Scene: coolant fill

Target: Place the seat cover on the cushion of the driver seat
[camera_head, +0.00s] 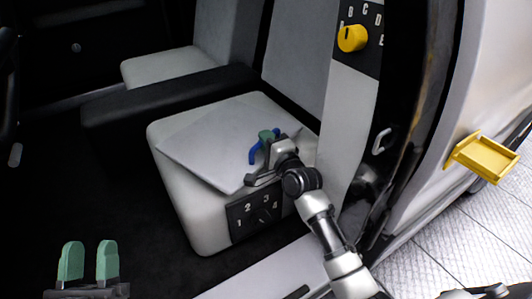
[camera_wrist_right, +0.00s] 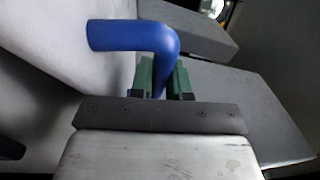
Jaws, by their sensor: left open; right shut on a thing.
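The seat cover (camera_head: 200,142) is a thin grey sheet with a blue bent handle (camera_head: 254,154). In the head view it lies over the top of the driver seat cushion (camera_head: 185,205), turned askew to it, with one corner near the front edge. I cannot tell whether it rests flat on the cushion or hovers just above. My right gripper (camera_head: 268,135) is shut on the blue handle; the right wrist view shows the handle (camera_wrist_right: 130,36) between its green fingers. My left gripper (camera_head: 90,263) is open and empty at the lower left, away from the seat.
The driver seat's backrest (camera_head: 295,50) rises behind the cushion. A numbered dial panel (camera_head: 254,215) is on the cushion's side. A yellow knob (camera_head: 352,38) sits on the lettered panel above. The door frame and a yellow tray (camera_head: 487,158) are at the right. A second seat (camera_head: 165,66) stands beyond.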

